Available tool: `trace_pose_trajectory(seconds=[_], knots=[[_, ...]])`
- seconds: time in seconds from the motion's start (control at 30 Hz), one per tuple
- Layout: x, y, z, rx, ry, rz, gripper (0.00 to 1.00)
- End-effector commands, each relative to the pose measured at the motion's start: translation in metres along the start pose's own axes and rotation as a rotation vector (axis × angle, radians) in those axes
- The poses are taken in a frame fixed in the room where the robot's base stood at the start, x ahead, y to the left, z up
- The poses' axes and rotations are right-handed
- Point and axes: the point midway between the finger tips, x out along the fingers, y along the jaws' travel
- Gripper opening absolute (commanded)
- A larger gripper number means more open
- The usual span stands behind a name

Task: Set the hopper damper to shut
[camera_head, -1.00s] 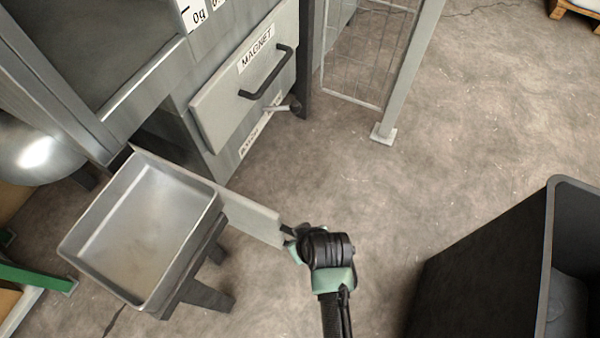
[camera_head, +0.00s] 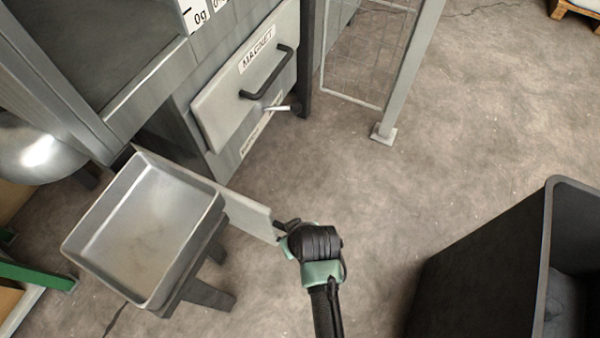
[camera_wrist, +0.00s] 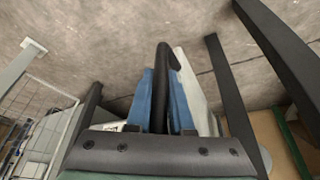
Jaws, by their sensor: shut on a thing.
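The hopper damper appears to be the flat grey plate (camera_head: 248,212) that sticks out low from the machine, behind the metal tray. Its outer end reaches my gripper (camera_head: 281,228). In the wrist view, the blue fingers of my gripper (camera_wrist: 162,100) are shut on a black handle (camera_wrist: 163,60), with the pale plate (camera_wrist: 195,90) just to its right. The plate's inner end is hidden behind the tray and under the machine.
A shallow metal tray (camera_head: 145,232) on a dark stand is close to the plate. Above is a MAGNET drawer (camera_head: 245,90) with a black handle and a small lever (camera_head: 283,108) below it. A big dark bin (camera_head: 480,270) stands at right. The floor between is clear.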

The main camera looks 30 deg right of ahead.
Motion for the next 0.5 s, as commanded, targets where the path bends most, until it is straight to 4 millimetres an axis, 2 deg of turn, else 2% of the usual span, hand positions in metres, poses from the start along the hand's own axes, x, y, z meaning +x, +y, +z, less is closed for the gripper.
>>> trace_pose_trajectory(seconds=[0.03, 0.23, 0.4, 0.5], knots=[[0.002, -0.010, -0.014, -0.006, 0.002, -0.005, 0.00], [0.022, -0.043, -0.059, -0.007, 0.004, -0.004, 0.00], [0.033, -0.060, -0.083, -0.003, 0.003, -0.002, 0.00], [0.036, -0.064, -0.088, -0.002, 0.002, 0.000, 0.00]])
